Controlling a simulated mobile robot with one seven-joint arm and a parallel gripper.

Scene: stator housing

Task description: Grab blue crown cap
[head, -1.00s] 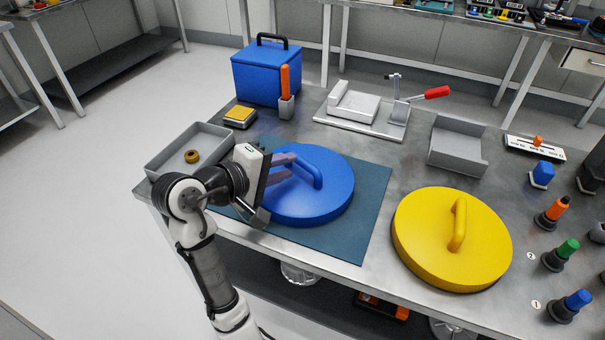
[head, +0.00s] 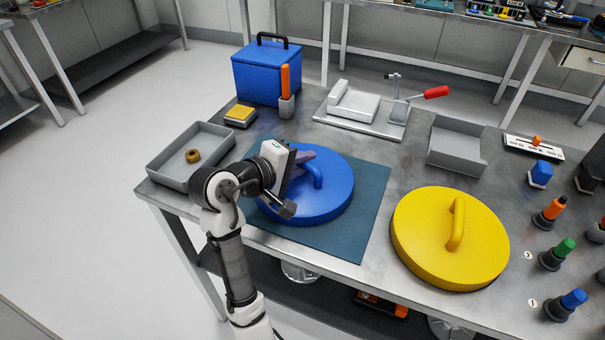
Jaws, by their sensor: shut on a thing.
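The blue crown cap (head: 325,203) is a round blue disc with an arched handle on top. It lies flat on the dark teal mat (head: 365,235) at the middle of the table. My gripper (head: 308,165) is over the cap at its handle, and its fingers are shut on the handle. My wrist partly hides the left side of the cap and part of the handle. The cap appears to rest on the mat.
A yellow disc with a handle (head: 420,250) lies to the right. A grey tray (head: 160,170) with a small brass ring (head: 193,156) is at the left. A blue box (head: 266,78), an orange-handled tool (head: 285,80) and a press with a red lever (head: 435,92) stand behind.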

